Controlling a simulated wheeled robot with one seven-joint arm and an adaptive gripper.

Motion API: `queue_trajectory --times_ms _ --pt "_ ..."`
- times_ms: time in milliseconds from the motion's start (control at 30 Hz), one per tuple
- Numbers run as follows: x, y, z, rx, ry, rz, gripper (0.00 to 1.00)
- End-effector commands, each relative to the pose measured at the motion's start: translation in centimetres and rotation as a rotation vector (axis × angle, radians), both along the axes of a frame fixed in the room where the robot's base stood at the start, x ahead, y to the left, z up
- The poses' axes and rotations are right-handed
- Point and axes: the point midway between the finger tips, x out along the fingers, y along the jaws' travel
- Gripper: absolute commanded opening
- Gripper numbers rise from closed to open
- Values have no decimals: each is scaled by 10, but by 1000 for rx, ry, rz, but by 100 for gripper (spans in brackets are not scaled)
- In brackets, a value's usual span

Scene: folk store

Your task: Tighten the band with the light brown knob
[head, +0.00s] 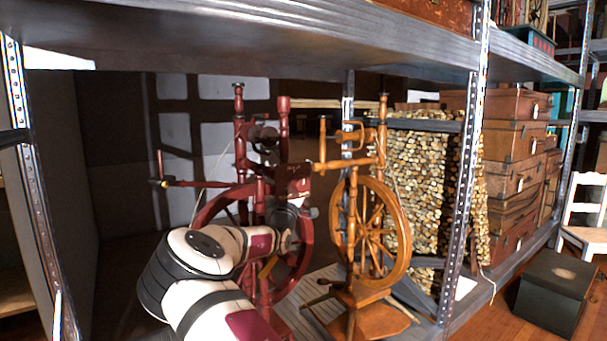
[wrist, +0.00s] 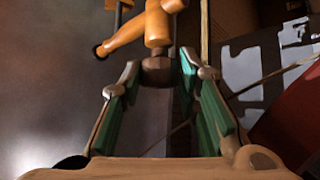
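A light brown wooden spinning wheel (head: 398,225) stands on the shelf in the head view, right of a dark red one (head: 240,150). In the wrist view, a turned orange-brown wooden part (wrist: 157,28) ends in a darker brown knob (wrist: 158,70). My gripper (wrist: 160,68) has its green-padded fingers spread, one on each side of this knob. The knob lies between the fingertips, with narrow gaps seeming to show. I cannot tell which knob on the wheel this is in the head view. There my gripper is mostly hidden among the wheels' parts, and the band is hard to make out.
A metal shelf post (head: 462,190) stands right of the light brown wheel, and a shelf board (head: 250,40) hangs above. Stacked firewood (head: 425,170) and brown suitcases (head: 512,140) are behind on the right. The dark red wheel is close beside my arm.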

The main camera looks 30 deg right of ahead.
Motion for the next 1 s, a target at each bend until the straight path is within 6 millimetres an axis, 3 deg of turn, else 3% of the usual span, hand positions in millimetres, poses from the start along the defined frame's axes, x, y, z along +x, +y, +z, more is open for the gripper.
queue_trajectory --times_ms 67,467,1000 --pt "1 1 0 0 0 2 48" --pt "-2 4 -3 0 1 0 48" --pt "-61 86 -7 1 0 3 48"
